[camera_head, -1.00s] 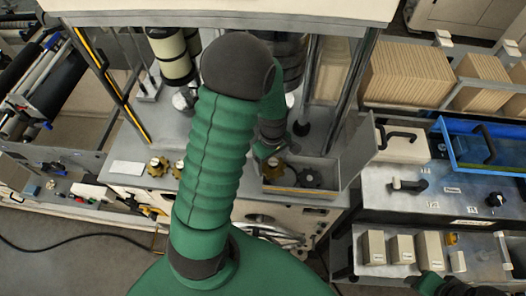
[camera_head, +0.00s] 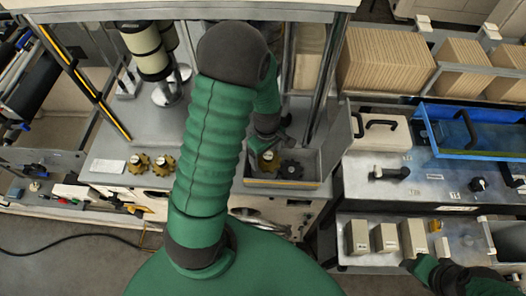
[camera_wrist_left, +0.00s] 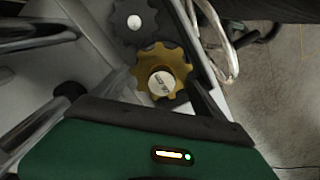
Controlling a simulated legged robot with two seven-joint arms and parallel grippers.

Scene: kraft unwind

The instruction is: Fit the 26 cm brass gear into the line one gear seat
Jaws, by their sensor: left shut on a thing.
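A brass gear (camera_head: 268,161) with a pale labelled hub is in my left gripper (camera_head: 267,143), over the open-topped compartment (camera_head: 272,183) at the front of the machine. In the left wrist view the brass gear (camera_wrist_left: 160,73) is close beside a dark gear (camera_wrist_left: 134,20); I cannot tell whether their teeth touch. The dark gear (camera_head: 291,170) sits in the compartment to its right in the head view. The seat under the brass gear is hidden, and the label is too blurred to read surely. My right gripper (camera_head: 412,264) is low right, partly cut off; its jaws are unclear.
Two other brass gears (camera_head: 138,163) (camera_head: 163,165) lie on the bench left of my arm, near a white card (camera_head: 107,166). Several beige boxes (camera_head: 385,238) stand at the right. A blue tray (camera_head: 470,130) is behind them. My left arm hides the bench middle.

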